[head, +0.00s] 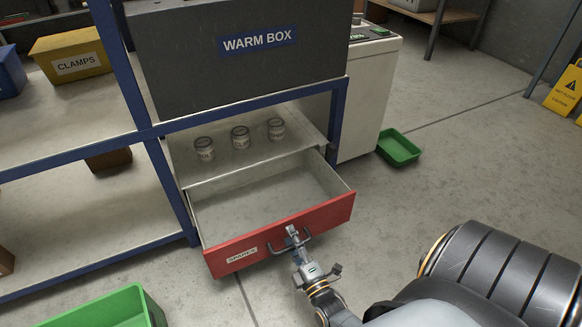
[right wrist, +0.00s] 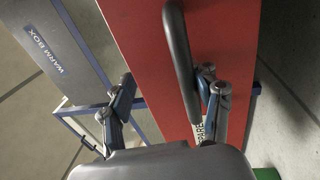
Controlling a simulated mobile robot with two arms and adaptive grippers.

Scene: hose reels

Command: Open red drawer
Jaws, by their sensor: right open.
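The red drawer (head: 235,255) with the "SPARES" label is pulled out from under the shelf, and its pale inside looks empty. Its dark bar handle (head: 274,247) is on the red front. My right gripper (head: 293,234) is at the handle, its fingers apart. In the right wrist view the red front (right wrist: 145,60) fills the middle, and the handle (right wrist: 178,50) runs between the two open fingers of the gripper (right wrist: 165,90), closer to the right finger. Whether a finger touches the handle cannot be told. My left gripper is not in view.
The grey warm box (head: 190,60) stands on the blue-framed rack above the drawer. Several cans (head: 240,137) stand on the surface behind the drawer. A green bin (head: 105,310) is at front left, and a green tray (head: 398,147) lies on the floor at right.

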